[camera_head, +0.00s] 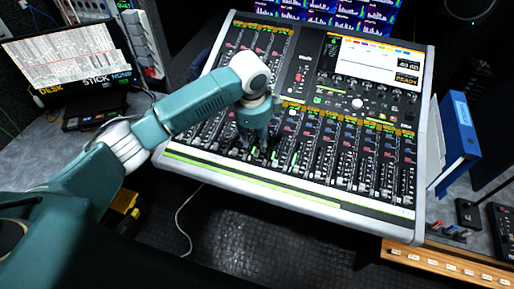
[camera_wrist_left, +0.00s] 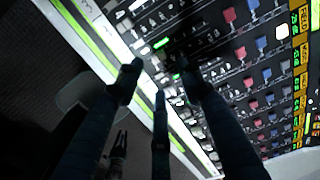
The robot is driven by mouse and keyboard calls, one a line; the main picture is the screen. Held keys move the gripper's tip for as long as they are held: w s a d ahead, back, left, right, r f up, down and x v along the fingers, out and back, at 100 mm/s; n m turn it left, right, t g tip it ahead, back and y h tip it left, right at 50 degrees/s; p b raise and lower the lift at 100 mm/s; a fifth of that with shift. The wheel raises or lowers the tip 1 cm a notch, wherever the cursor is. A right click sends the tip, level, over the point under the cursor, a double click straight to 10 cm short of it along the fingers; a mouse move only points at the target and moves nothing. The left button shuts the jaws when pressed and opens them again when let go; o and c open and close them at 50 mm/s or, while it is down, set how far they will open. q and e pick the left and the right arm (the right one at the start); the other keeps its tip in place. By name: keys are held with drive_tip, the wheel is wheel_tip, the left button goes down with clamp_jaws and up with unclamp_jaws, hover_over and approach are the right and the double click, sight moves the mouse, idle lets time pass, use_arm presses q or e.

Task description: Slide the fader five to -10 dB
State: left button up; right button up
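The mixing console (camera_head: 424,150) is a large light-framed desk with a row of channel faders (camera_head: 315,165) along its front part. I cannot tell which one is fader five, and the dB marks are too small to read. My left gripper (camera_head: 257,146) points down over the left-middle part of the fader row and hides some of the strips. In the left wrist view my left gripper (camera_wrist_left: 160,80) shows dark fingers spread apart, with fader caps and lit green marks just beyond the tips. Contact with a cap cannot be made out. My right gripper is not recognisable in either view.
A laptop (camera_head: 70,60) stands on the left desk. Blue and white binders (camera_head: 460,135) stand right of the console. A wooden strip with labels (camera_head: 450,263) is at the lower right. Dark floor (camera_head: 260,235) lies in front of the console, with a loose white cable.

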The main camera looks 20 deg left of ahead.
sight(257, 152)
use_arm(q)
drive_tip(key=f, duration=0.4)
drive_tip(key=w+f, duration=0.1)
drive_tip(key=f, duration=0.1)
drive_tip(key=shift+f+p, duration=0.3)
drive_tip(key=shift+p, duration=0.1)
